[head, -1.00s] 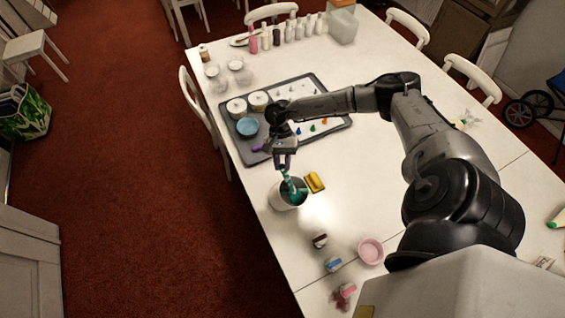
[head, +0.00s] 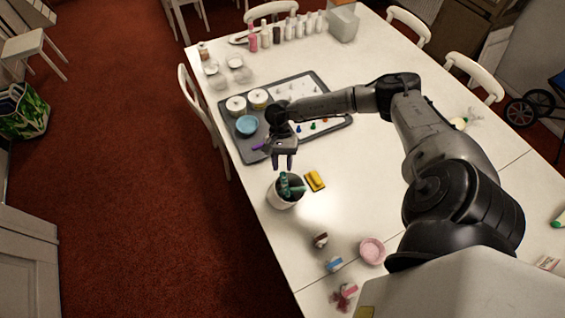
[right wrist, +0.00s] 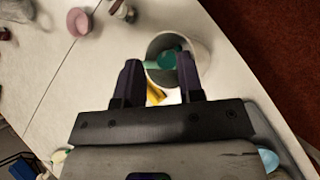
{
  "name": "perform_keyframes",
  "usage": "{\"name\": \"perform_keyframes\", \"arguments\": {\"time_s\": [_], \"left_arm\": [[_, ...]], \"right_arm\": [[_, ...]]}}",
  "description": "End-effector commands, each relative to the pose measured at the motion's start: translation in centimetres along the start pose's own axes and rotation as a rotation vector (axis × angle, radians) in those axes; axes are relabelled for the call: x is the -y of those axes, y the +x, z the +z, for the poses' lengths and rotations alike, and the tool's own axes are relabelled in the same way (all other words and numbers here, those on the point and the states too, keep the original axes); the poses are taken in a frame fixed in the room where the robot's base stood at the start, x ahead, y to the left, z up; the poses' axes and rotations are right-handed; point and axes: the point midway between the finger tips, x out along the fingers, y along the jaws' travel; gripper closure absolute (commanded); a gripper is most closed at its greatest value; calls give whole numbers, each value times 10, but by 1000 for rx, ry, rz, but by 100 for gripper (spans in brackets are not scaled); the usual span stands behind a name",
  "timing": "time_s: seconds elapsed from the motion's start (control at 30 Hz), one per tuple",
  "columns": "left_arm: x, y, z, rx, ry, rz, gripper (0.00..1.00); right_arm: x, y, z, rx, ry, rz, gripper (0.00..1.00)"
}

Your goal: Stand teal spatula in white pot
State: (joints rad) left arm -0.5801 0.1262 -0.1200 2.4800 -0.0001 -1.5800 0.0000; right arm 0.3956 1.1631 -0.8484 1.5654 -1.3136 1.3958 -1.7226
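The white pot (head: 284,201) stands near the table's left edge in the head view; it also shows in the right wrist view (right wrist: 205,50). The teal spatula (head: 287,182) is inside the pot, its upper part showing above the rim. In the right wrist view the teal spatula (right wrist: 168,58) is in the pot's opening, partly behind a finger. My right gripper (head: 283,167) is just above and behind the pot, its fingers apart with nothing between them. It shows open in the right wrist view (right wrist: 155,80). My left gripper is not in view.
A yellow item (head: 315,181) lies right beside the pot. A grey tray (head: 338,122) with tins and small coloured pieces is behind it. A pink bowl (head: 371,251) and small jars stand in front. The table's left edge is close to the pot.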

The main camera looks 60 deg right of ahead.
Motion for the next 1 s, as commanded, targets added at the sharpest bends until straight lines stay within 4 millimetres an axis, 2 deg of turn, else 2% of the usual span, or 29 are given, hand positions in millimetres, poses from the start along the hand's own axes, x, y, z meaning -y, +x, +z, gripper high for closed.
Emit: {"name": "perform_keyframes", "arguments": {"time_s": [0.03, 0.17, 0.4, 0.53, 0.67, 1.0], "left_arm": [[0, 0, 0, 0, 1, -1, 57], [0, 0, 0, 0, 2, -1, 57], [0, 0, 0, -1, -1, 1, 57], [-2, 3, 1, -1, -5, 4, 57], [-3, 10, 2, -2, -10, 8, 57], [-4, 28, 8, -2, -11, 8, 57]], "right_arm": [[0, 0, 0, 0, 0, 0, 60], [0, 0, 0, 0, 0, 0, 48], [0, 0, 0, 0, 0, 0, 48], [1, -8, -1, -1, 0, -3, 48], [1, -27, -2, -4, 0, -4, 48], [1, -94, -2, -2, 0, -4, 48]]}}
